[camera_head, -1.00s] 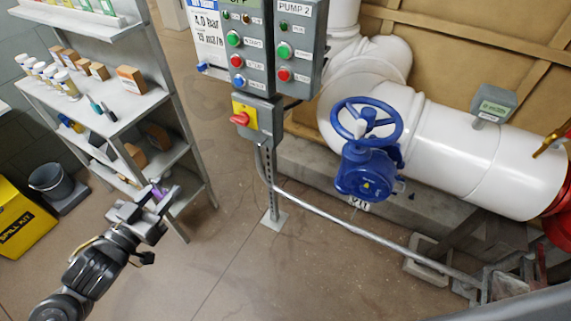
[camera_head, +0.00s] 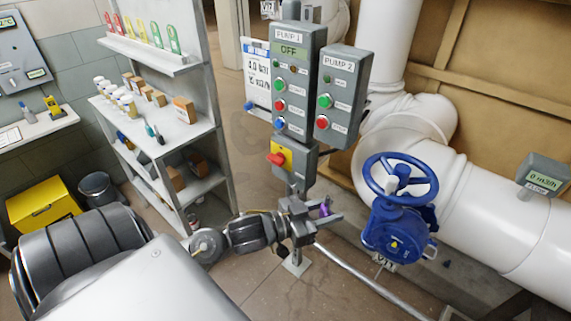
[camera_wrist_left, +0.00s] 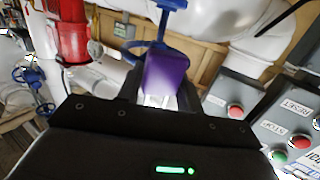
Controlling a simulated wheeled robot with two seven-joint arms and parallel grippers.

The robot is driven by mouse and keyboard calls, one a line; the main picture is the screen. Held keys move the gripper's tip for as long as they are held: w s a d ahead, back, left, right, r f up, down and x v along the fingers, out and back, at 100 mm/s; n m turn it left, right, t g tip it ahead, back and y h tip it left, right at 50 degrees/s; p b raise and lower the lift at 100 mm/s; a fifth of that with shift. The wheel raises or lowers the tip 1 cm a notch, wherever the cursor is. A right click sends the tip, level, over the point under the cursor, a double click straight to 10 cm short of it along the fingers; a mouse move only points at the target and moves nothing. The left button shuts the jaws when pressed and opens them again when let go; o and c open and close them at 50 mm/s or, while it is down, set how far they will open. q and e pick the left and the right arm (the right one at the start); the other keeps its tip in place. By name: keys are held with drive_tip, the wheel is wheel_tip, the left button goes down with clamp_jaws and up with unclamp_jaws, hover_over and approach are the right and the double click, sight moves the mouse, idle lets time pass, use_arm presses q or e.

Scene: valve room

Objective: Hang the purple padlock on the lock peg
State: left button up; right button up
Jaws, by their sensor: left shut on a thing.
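The purple padlock (camera_head: 325,209) is held between the fingers of my left gripper (camera_head: 328,214), which is shut on it. In the left wrist view the purple padlock body (camera_wrist_left: 166,74) fills the space between the fingers. In the head view the gripper is below the grey switch box (camera_head: 291,166) with its red handle on a yellow plate, and left of the blue valve handwheel (camera_head: 400,180). I cannot make out a lock peg in either view. My right gripper is not in view.
Pump panels (camera_head: 340,92) with buttons stand above the switch box on a post. A white pipe (camera_head: 480,205) runs along the right. Grey shelves (camera_head: 180,128) with bottles and boxes stand to the left. A slanting metal conduit (camera_head: 365,283) passes below the gripper.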

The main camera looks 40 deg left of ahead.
use_arm(q)
drive_tip(key=w+a+f+n+y+b, duration=0.2)
drive_tip(key=a+f+y, duration=0.3)
drive_tip(key=a+f, duration=0.5)
drive_tip(key=w+a+f+n+g+y+b, duration=0.1)
drive_tip(key=a+f+n+y, duration=0.4)
drive_tip(key=a+f, duration=0.5)
drive_tip(key=shift+w+a+f+n+y+b, duration=0.3)
drive_tip(key=shift+w+a+f+y+b, duration=0.15)
drive_tip(key=shift+w+a, duration=0.65)
drive_tip(key=shift+a, duration=0.15)
drive_tip(key=w+b, duration=0.3)
drive_tip(key=w, duration=0.2)
drive_tip(key=shift+w+f, duration=0.15)
drive_tip(key=shift+w, duration=0.35)
